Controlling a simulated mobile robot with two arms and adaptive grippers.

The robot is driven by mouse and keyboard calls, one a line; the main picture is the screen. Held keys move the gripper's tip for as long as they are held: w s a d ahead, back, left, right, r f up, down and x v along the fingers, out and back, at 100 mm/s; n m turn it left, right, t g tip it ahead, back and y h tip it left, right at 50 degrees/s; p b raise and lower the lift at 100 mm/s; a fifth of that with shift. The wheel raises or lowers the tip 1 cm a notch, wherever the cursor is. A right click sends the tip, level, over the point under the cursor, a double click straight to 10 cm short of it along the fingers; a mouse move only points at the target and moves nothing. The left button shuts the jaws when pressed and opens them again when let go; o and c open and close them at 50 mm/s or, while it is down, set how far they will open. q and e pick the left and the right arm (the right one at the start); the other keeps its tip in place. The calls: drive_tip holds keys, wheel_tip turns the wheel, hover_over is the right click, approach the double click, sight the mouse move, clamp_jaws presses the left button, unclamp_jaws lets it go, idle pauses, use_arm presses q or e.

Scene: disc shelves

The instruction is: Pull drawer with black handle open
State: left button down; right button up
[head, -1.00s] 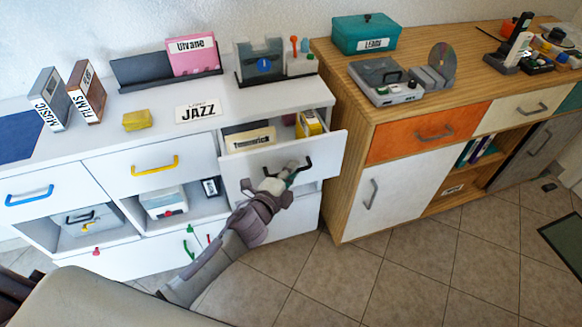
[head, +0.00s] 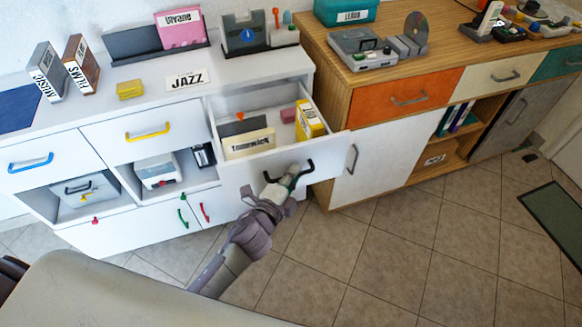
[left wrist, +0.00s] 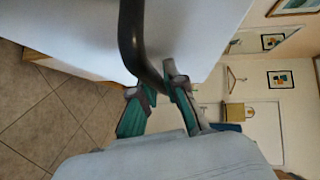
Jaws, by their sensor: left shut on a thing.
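The white drawer (head: 318,152) with the black handle stands pulled well out of the white cabinet. The black handle (head: 308,167) is on its front. Inside the drawer are a yellow box (head: 310,120), a cream card with printed letters (head: 249,143), a small pink block (head: 288,115) and a small orange thing. My left gripper (head: 291,172) is shut on the black handle. In the left wrist view the black handle (left wrist: 130,35) runs down between the green-padded fingers of my left gripper (left wrist: 160,100). My right gripper is not in view.
Drawers with a yellow handle (head: 148,132) and a blue handle (head: 31,162) are shut at the left. A wooden cabinet (head: 322,80) stands close on the right, beside the open drawer. Tiled floor (head: 380,240) in front is clear; a dark mat (head: 553,225) lies at right.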

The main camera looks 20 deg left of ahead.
use_arm(q)
drive_tip(key=shift+s+d, duration=0.25)
drive_tip(key=shift+s, duration=0.1)
drive_tip(key=c, duration=1.5)
unclamp_jaws()
drive_tip(key=v, duration=1.2)
